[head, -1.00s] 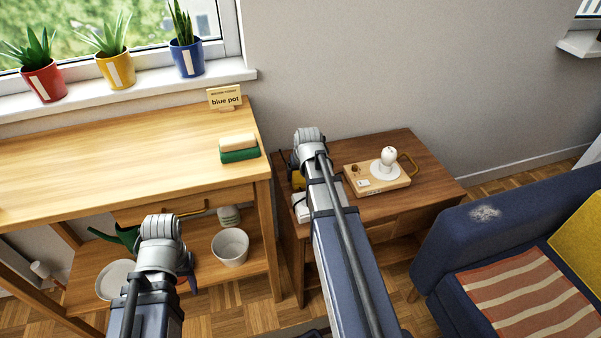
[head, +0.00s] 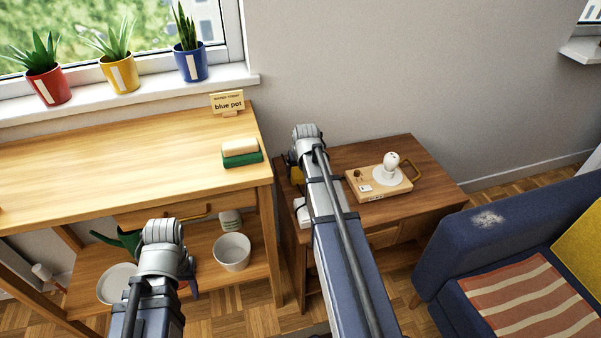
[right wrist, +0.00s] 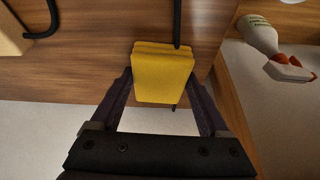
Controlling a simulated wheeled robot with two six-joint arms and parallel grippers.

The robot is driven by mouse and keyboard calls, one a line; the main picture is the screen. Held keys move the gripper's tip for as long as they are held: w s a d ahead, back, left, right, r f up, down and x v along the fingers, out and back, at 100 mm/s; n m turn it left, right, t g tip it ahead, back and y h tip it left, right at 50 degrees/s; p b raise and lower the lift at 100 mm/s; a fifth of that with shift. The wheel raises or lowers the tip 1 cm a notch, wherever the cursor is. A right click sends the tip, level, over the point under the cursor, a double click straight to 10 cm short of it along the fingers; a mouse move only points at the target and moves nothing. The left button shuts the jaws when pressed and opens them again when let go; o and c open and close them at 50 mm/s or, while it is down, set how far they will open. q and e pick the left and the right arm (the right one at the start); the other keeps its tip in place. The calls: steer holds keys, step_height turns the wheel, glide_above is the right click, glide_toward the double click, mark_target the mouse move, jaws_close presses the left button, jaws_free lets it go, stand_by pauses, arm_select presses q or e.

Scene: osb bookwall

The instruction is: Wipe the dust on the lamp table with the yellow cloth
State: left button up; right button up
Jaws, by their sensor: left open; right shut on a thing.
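The lamp table (head: 350,155) is the dark brown wooden table at centre right. The yellow cloth (right wrist: 163,78) is a folded block between the fingers of my right gripper (right wrist: 165,100), which is shut on it. In the head view a bit of the cloth (head: 297,175) shows beside my right wrist, over the table's left end. My arm hides part of the tabletop there. I cannot make out dust on the visible tabletop. My left gripper (head: 191,283) is low in front of the workbench's lower shelf, open, its fingers mostly hidden by the arm.
A wooden board with a white bulb (head: 391,160) and a curved handle stands on the lamp table. The workbench (head: 110,165) is at left, with a green-and-cream sponge (head: 241,153). A blue sofa (head: 465,235) with a pale dusty patch (head: 487,219) is at right.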

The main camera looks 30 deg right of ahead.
mark_target(300, 172)
step_height(300, 172, up, 6)
steer(key=p, duration=0.6)
step_height(300, 172, up, 3)
steer(key=p, duration=0.3)
steer(key=shift+r, duration=0.1)
stand_by(1.0)
